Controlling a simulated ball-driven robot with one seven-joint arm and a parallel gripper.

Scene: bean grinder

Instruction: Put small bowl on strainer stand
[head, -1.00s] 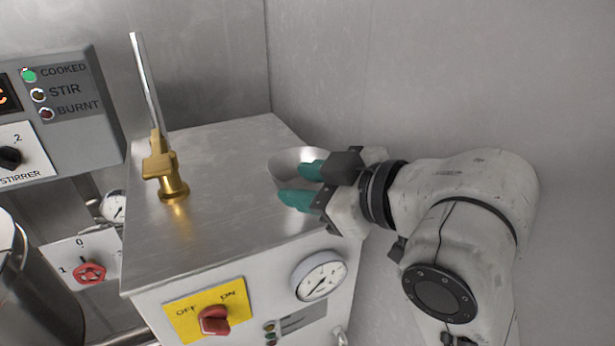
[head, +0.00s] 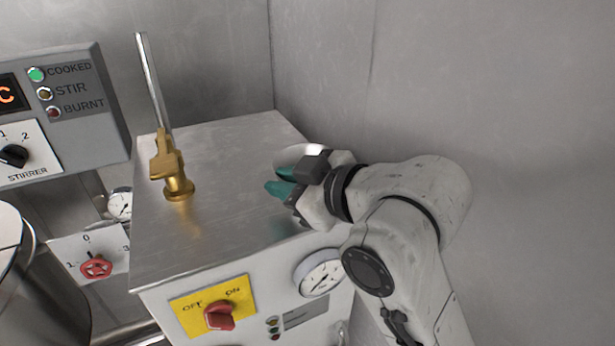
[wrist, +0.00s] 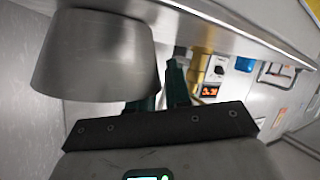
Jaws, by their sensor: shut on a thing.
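The small bowl (head: 297,153) is shiny metal and mostly hidden behind my gripper in the head view. It shows large at the left of the wrist view (wrist: 97,60), beside the teal fingers. My gripper (head: 282,181) is shut on the bowl's wall, above the right part of a steel box top; I cannot tell whether the bowl touches that top. In the wrist view my gripper (wrist: 163,84) hides part of the bowl's edge. I cannot make out a strainer stand for certain.
The steel box (head: 225,140) carries a brass fitting (head: 172,170) with an upright rod at its left. Its front has a red ON/OFF switch (head: 220,316) and a gauge (head: 320,274). A stirrer panel (head: 60,110) and pot (head: 35,290) stand left. Walls close the back and right.

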